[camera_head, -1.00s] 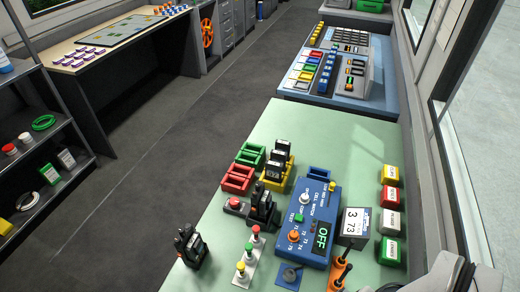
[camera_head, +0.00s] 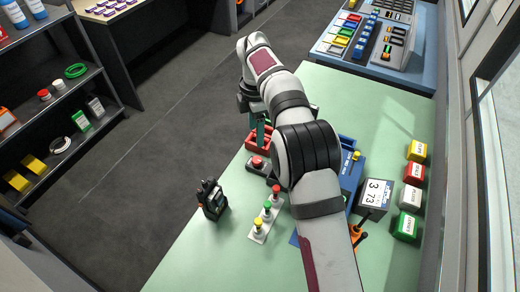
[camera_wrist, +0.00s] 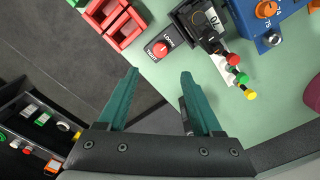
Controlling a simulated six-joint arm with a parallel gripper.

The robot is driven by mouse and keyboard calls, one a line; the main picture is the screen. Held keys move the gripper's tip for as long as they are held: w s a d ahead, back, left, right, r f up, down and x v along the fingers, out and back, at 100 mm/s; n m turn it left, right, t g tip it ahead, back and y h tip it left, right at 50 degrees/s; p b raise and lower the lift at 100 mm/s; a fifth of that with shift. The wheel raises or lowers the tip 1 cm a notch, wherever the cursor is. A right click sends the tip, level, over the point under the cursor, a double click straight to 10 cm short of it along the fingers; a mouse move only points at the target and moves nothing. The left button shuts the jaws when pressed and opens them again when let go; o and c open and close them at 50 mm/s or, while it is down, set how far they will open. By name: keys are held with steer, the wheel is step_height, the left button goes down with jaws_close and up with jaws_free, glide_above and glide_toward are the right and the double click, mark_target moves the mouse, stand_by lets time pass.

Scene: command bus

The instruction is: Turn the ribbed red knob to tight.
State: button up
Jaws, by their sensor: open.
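The ribbed red knob (camera_head: 257,162) sits on a small dark plate at the left edge of the green table. In the wrist view the knob (camera_wrist: 161,50) shows from above, with lettering on two sides of its plate, one apparently reading TIGHT; its exact setting is too small to tell. My gripper (camera_wrist: 159,74) is open and empty, its two teal fingers spread apart. The knob lies just beyond the fingertips in that picture, roughly centred between them, and nothing touches it. In the head view my forearm and wrist cover most of the gripper (camera_head: 258,133).
Red bins (camera_wrist: 122,27) stand close beside the knob. A black device (camera_wrist: 199,24) stands on its other side. A strip of coloured buttons (camera_head: 267,214) and another dark device (camera_head: 212,199) are nearby. A blue cell-bench box (camera_head: 350,172) is partly behind my arm.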

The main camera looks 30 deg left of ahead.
mark_target(257, 160)
step_height(257, 160, down, 12)
steer(key=shift+r, duration=0.15)
jaws_close()
